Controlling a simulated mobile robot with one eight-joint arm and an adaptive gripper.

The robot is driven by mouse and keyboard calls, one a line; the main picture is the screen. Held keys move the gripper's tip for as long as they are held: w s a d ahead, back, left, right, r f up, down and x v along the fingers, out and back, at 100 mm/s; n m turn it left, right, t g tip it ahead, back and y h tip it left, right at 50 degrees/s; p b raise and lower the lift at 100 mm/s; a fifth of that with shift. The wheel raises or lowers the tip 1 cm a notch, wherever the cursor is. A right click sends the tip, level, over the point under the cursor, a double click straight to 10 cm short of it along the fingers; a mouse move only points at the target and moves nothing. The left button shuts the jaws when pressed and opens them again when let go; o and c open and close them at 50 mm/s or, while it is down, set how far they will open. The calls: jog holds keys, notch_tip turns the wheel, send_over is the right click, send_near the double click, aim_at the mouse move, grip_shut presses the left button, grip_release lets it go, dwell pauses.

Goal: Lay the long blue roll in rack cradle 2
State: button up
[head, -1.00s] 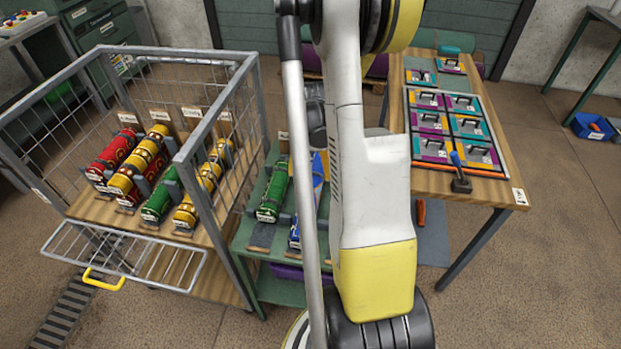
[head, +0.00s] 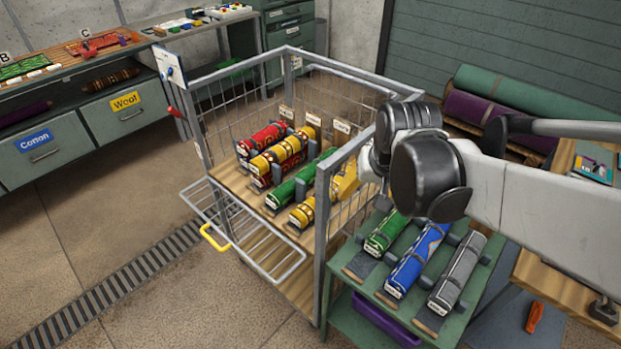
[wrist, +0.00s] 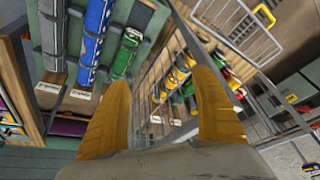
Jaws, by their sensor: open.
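The blue roll (head: 417,260) lies in the middle of a low green stand (head: 340,316), between a green roll (head: 386,234) and a grey roll (head: 457,272). It also shows at upper left in the wrist view (wrist: 93,40). A wire-sided cage (head: 321,240) stands left of the stand; red, yellow and green rolls lie in cradles on its wooden floor. I cannot read which cradle is number 2. My gripper (wrist: 162,82) is open and empty, its two orange fingers spread above the stand and cage area, apart from the blue roll. In the head view my wrist partly hides the cage's right side.
The cage's wire gate (head: 250,240) with a yellow handle is folded down at the front. A wooden table (head: 545,285) stands to the right. Big green and purple rolls (head: 510,95) lie by the back wall. Open floor lies front left.

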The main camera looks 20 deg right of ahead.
jog(key=s+a+r+n+t, duration=0.1)
jog(key=s+a+n, duration=0.1)
jog(key=a, duration=0.3)
jog(key=s+a+r+n+t+y, duration=0.1)
jog(key=s+a+r+n, duration=0.1)
jog(key=a, duration=0.3)
jog(key=shift+s+a+n+t, duration=0.3)
jog(key=shift+s+t, duration=0.1)
jog(key=shift+s, duration=0.3)
